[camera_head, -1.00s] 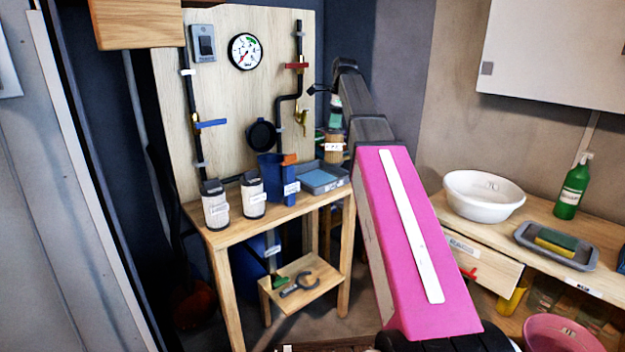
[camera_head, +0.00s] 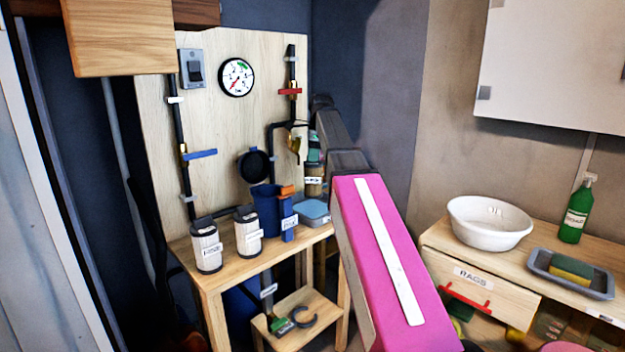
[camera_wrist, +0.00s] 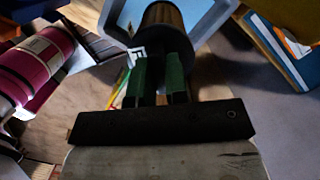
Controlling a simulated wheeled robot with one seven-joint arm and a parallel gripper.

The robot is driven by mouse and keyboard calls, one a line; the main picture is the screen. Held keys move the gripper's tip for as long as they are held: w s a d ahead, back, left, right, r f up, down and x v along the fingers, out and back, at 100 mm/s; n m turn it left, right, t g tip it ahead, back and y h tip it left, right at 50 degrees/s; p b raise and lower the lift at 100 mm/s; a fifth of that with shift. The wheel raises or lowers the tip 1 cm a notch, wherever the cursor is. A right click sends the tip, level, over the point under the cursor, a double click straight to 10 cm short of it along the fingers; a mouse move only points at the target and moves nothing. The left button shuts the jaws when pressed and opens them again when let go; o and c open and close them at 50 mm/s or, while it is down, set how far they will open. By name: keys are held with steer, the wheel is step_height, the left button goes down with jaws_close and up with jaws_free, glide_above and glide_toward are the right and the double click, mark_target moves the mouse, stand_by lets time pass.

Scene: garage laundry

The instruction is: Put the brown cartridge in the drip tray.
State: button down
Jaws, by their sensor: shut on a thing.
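The brown cartridge (camera_head: 314,181) is upright in my gripper (camera_head: 314,155), at the back right of the small wooden bench. In the wrist view my gripper (camera_wrist: 160,82) has its green fingers shut on the dark brown cylinder of the cartridge (camera_wrist: 162,22). The drip tray (camera_head: 314,212) is grey with a blue inside and sits on the bench's right end. In the head view the cartridge shows just above the tray's far edge. In the wrist view a light blue surface, apparently the tray (camera_wrist: 207,22), lies around and behind the cartridge. Whether they touch is unclear.
Two white labelled canisters (camera_head: 207,246) (camera_head: 248,231) stand on the bench, left of a blue container (camera_head: 265,204). A pipe board with a gauge (camera_head: 236,77) rises behind. A crimson cylinder (camera_wrist: 38,62) shows left in the wrist view. A wooden counter with a white basin (camera_head: 489,223) is right.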

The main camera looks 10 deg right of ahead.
mark_target(314, 171)
steer(key=shift+f, duration=3.05)
steer(key=c, duration=1.1)
jaws_free()
steer(key=shift+f, duration=0.1)
steer(key=r, duration=0.4)
steer(key=d+r, duration=0.1)
steer(key=r, duration=0.7)
steer(key=shift+s+d, duration=0.2)
steer(key=shift+d, duration=0.15)
